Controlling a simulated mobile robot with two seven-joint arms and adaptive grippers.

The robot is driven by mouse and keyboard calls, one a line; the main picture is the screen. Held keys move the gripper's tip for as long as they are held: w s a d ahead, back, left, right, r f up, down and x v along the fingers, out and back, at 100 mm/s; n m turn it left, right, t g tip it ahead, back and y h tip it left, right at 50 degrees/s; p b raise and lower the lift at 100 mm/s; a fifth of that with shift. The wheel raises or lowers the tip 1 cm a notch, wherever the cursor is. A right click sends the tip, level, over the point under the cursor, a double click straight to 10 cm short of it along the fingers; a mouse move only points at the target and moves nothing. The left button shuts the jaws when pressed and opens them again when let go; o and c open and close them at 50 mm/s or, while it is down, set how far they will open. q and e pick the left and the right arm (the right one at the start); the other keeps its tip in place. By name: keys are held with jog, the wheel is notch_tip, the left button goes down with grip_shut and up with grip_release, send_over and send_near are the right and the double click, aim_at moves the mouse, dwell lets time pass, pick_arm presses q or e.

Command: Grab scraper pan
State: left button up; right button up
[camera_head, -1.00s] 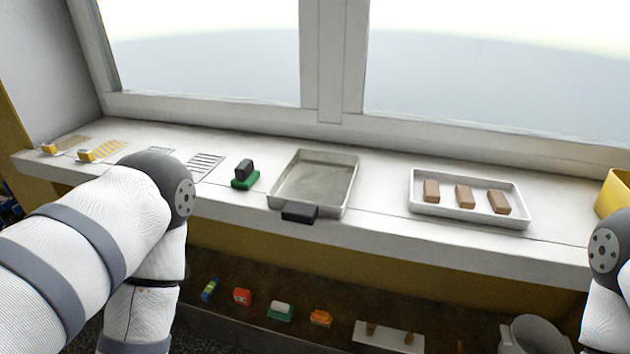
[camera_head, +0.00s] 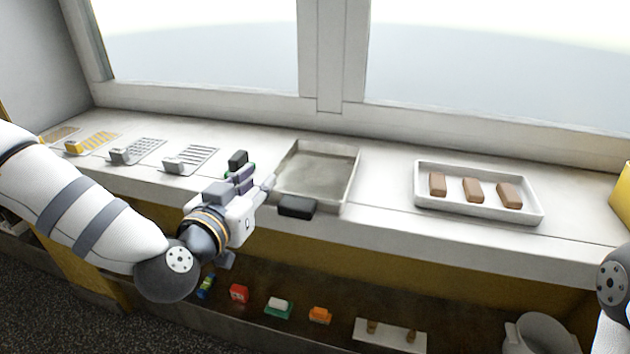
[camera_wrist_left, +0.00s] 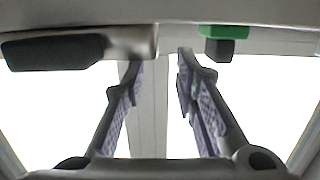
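The scraper pan (camera_head: 318,174) is a shallow metal pan with a black handle (camera_head: 295,207) at its front edge, on the white ledge. In the left wrist view the black handle (camera_wrist_left: 52,53) is at the upper left, outside the fingers. My left gripper (camera_head: 257,178) is just left of the pan and its handle, at the ledge's front. Its purple-padded fingers (camera_wrist_left: 160,62) are apart with nothing between them. Whether a fingertip touches the pan, I cannot tell. My right gripper is out of view; only part of that arm shows at the right edge.
A black block with a green base (camera_head: 237,161) stands close behind my left gripper; it also shows in the wrist view (camera_wrist_left: 222,40). Wire meshes (camera_head: 190,158) lie further left. A white tray (camera_head: 478,212) with brown bars is to the right. A lower shelf (camera_head: 250,313) holds small items.

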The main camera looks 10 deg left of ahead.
aim_at(274, 170)
pick_arm(q)
jog(key=w, duration=0.2)
jog(key=w+f, duration=0.1)
jog(key=w, duration=0.1)
jog(key=w+b, duration=0.1)
jog(key=w, duration=0.1)
jog(key=shift+w+d+f, duration=0.25)
jog(key=shift+w+f, duration=0.1)
jog(key=shift+w+r, duration=0.1)
jog(key=shift+w, duration=0.15)
jog(key=shift+r, duration=0.1)
grip_shut()
